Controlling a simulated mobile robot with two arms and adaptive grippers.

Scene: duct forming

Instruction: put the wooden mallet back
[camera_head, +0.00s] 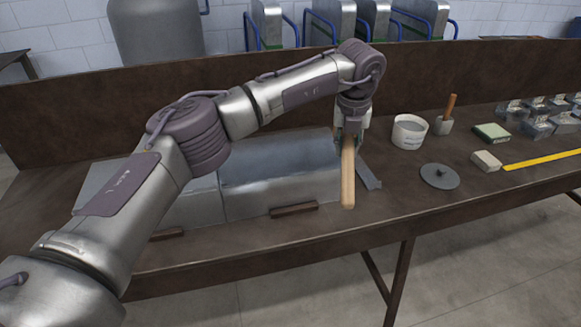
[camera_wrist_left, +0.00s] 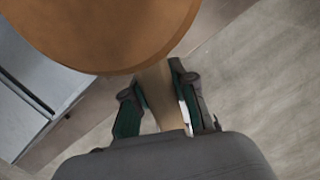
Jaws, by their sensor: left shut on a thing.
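My left gripper (camera_head: 352,128) points down over the bench, shut on the wooden mallet. In the head view the mallet shows as a pale wooden length (camera_head: 348,178) hanging below the fingers toward the bench's front. In the left wrist view the mallet's round brown head (camera_wrist_left: 110,30) fills the upper left. Its pale handle (camera_wrist_left: 158,95) passes between the fingertips (camera_wrist_left: 160,100) of my left gripper. I cannot tell from these views how high the mallet is above the bench. My right gripper is not in view.
Sheet-metal duct pieces (camera_head: 280,175) lie on the brown bench (camera_head: 400,215) left of the mallet. To the right are a white tub (camera_head: 409,132), a grey block with an upright wooden handle (camera_head: 445,122), a grey disc (camera_head: 440,177), a small block (camera_head: 486,161) and a yellow rule (camera_head: 540,160).

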